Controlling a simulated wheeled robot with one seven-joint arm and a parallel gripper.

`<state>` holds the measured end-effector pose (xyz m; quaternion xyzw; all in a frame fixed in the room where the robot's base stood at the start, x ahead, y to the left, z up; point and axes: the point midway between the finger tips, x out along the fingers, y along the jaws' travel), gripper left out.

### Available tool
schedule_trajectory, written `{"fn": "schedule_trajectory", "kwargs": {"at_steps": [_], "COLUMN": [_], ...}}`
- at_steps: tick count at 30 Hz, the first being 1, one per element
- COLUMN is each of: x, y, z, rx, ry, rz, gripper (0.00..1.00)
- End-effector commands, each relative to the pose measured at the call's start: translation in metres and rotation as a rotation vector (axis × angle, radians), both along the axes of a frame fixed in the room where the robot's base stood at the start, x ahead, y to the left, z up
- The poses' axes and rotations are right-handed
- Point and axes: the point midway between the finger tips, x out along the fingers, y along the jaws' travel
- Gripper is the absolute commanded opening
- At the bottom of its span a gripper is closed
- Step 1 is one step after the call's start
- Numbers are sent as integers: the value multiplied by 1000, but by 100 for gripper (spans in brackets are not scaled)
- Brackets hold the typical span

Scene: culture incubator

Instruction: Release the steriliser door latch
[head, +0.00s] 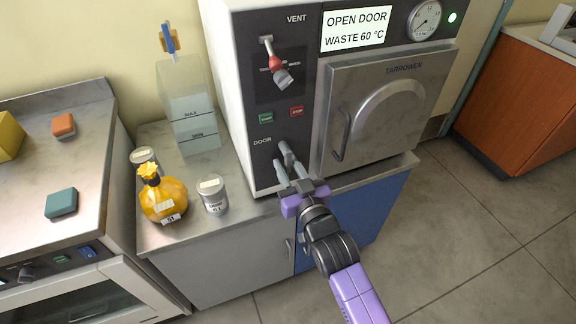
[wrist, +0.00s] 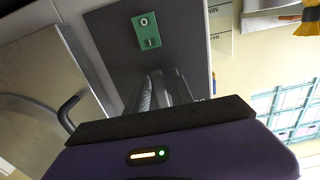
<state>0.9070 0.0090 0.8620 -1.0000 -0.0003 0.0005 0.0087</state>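The steriliser (head: 300,95) stands on the counter, its square metal door (head: 375,115) shut, with a bar handle (head: 341,135) at the door's left. A panel marked DOOR (head: 262,142) lies left of the door. My gripper (head: 280,153) is in front of this panel, just below and right of the label, fingers pointing at it. The fingers look slightly parted, with nothing seen between them. I cannot make out a separate latch; my fingers hide part of the panel.
A red-knobbed vent lever (head: 276,66) and green and red buttons (head: 281,114) are above. The display (head: 355,28) reads OPEN DOOR, WASTE 60 °C. Floor (head: 470,220) at right is clear.

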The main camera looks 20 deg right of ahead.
Motion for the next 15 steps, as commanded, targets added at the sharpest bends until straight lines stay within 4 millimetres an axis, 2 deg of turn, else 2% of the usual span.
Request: {"fn": "schedule_trajectory", "kwargs": {"at_steps": [10,15], "x": [-1,-15], "y": [0,0], "z": [0,-1], "rx": [-2,-1], "ry": [-1,1], "rz": [0,0], "gripper": [36,36]}}
